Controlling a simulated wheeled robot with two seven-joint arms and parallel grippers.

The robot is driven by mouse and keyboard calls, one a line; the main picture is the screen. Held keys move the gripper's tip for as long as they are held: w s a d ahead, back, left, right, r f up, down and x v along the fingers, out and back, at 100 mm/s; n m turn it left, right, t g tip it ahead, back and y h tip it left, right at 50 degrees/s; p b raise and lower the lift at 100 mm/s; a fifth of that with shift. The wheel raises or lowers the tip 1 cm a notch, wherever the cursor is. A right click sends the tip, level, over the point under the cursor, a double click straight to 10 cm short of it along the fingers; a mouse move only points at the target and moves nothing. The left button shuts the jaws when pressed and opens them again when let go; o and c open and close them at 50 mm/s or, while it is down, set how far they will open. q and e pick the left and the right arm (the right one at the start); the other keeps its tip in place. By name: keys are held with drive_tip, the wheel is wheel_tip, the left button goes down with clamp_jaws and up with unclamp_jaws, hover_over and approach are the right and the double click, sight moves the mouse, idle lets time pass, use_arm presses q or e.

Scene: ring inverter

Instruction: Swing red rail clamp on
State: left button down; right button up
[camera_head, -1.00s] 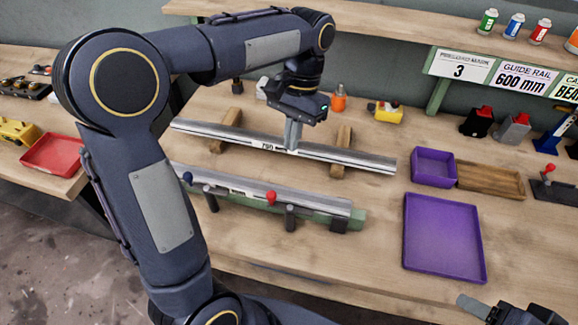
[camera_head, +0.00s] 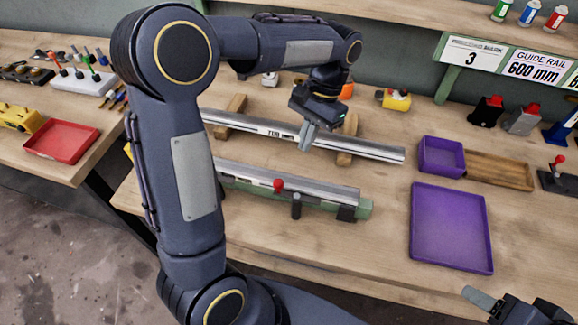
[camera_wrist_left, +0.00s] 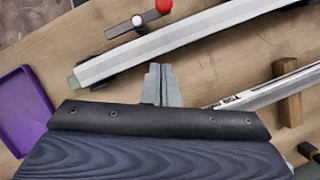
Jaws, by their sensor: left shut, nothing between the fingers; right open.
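The red-knobbed rail clamp (camera_head: 277,186) sits on the near rail (camera_head: 320,189) in its green-ended fixture. Its red knob also shows at the top of the left wrist view (camera_wrist_left: 164,6), on a lever across the rail's side. My left gripper (camera_head: 305,142) is shut and empty, fingers pointing down by the far rail (camera_head: 370,150), behind and right of the clamp. Its fingertips also show in the left wrist view (camera_wrist_left: 158,68), apart from the clamp. My right gripper (camera_head: 480,299) is open and only partly in view at the bottom right. My left arm hides the near rail's left end.
The far rail lies across wooden blocks (camera_head: 347,144). A purple tray (camera_head: 482,258), a small purple bin (camera_head: 440,170) and a wooden tray (camera_head: 505,177) stand to the right. Bare tabletop (camera_head: 385,235) lies between the near rail and the large tray.

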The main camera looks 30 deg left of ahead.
use_arm(q)
drive_tip(key=x, duration=0.5)
drive_tip(key=shift+s, duration=0.3)
drive_tip(key=shift+s+a, duration=0.15)
drive_tip(key=shift+s, duration=0.4)
drive_tip(key=shift+s+a, duration=0.15)
drive_tip(key=shift+s, duration=0.4)
drive_tip(key=shift+s+a+f+p, duration=0.15)
drive_tip(key=shift+s+p, duration=0.15)
drive_tip(key=shift+s, duration=0.25)
drive_tip(key=shift+s+n, duration=0.1)
drive_tip(key=shift+n, duration=0.4)
